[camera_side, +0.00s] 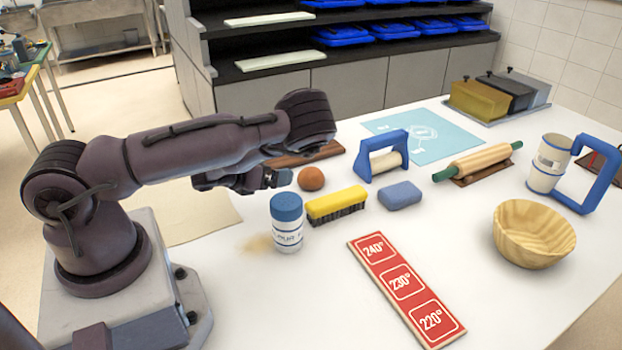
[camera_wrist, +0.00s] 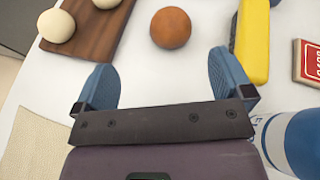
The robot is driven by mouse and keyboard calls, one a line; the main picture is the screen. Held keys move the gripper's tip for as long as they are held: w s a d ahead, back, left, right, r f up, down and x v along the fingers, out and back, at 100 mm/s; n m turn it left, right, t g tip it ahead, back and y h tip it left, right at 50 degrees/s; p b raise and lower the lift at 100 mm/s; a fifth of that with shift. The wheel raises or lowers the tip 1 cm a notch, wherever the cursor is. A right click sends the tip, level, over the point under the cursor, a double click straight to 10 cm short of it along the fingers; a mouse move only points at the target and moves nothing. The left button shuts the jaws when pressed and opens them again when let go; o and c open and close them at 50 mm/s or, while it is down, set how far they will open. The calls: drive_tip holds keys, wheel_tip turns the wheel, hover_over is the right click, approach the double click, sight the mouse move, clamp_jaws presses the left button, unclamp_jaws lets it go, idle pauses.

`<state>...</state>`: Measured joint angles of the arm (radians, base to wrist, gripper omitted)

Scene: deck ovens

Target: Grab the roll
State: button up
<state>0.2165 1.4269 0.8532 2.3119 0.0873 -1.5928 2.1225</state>
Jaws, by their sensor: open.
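The roll, a round brown ball (camera_side: 311,178), sits on the white table just right of my gripper (camera_side: 280,178) in the side view. In the wrist view the roll (camera_wrist: 170,27) lies ahead of my gripper (camera_wrist: 165,68), between the lines of its two blue fingers but beyond their tips. The fingers are spread wide with nothing between them. The roll is fully visible in the wrist view and apart from the fingers.
A wooden board (camera_wrist: 100,28) with pale dough balls (camera_wrist: 56,25) lies left of the roll. A yellow brush (camera_side: 337,204) and blue-lidded shaker (camera_side: 287,222) stand close by. A blue-handled tool (camera_side: 383,155) and blue block (camera_side: 399,195) are farther right.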

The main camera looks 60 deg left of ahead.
sight(304, 176)
drive_tip(key=shift+s+d+f+m+h, duration=0.1)
drive_tip(key=shift+s+f+m+h, duration=0.1)
drive_tip(key=shift+m, duration=0.4)
drive_tip(key=shift+s+d+f+m+h, duration=0.1)
drive_tip(key=shift+m+h, duration=0.1)
drive_tip(key=shift+m, duration=0.4)
drive_tip(key=shift+t, duration=0.3)
drive_tip(key=x, duration=0.7)
drive_tip(key=shift+w+f, duration=0.15)
drive_tip(key=shift+d+f+x, duration=0.15)
drive_tip(key=shift+x, duration=1.2)
drive_tip(key=shift+d+f+x, duration=0.15)
drive_tip(key=shift+x, duration=1.2)
drive_tip(key=c, duration=1)
